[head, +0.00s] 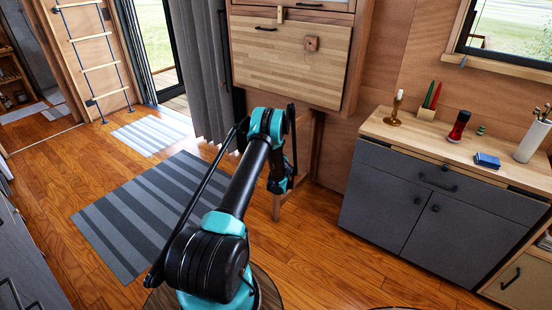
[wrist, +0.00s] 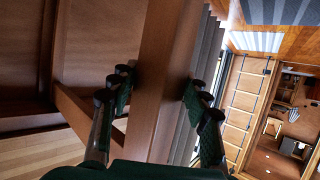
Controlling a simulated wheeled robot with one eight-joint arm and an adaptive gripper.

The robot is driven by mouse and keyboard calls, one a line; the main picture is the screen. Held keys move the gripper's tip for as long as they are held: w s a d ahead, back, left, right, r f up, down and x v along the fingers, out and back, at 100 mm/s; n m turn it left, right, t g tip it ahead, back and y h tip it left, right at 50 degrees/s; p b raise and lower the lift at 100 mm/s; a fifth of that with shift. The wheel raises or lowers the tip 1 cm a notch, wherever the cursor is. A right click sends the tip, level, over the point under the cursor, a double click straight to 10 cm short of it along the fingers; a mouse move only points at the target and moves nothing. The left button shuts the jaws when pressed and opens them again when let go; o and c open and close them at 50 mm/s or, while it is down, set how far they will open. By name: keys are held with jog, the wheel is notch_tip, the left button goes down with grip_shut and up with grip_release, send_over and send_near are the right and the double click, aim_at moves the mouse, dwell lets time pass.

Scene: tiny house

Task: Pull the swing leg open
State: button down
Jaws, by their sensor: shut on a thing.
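The swing leg is a wooden post below the fold-down wall cabinet; its lower part (head: 276,208) shows in the head view, standing out from the wall. In the wrist view the post (wrist: 165,55) runs through the middle of the picture, with a brace (wrist: 85,112) joining it at the left. My gripper (wrist: 158,88) is shut on the post, with dark finger pads on both sides of it.
The wooden wall cabinet (head: 290,60) hangs above the leg, its front panel upright. A grey cabinet (head: 400,205) with small items on top stands to the right. A grey curtain (head: 190,60) hangs to the left. A striped rug (head: 150,210) lies on open floor.

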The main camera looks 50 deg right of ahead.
jog(key=shift+s+a+f, duration=0.15)
jog(key=shift+a, duration=0.05)
jog(key=c, duration=1)
grip_release()
jog(key=shift+c, duration=0.2)
jog(key=shift+d, duration=0.1)
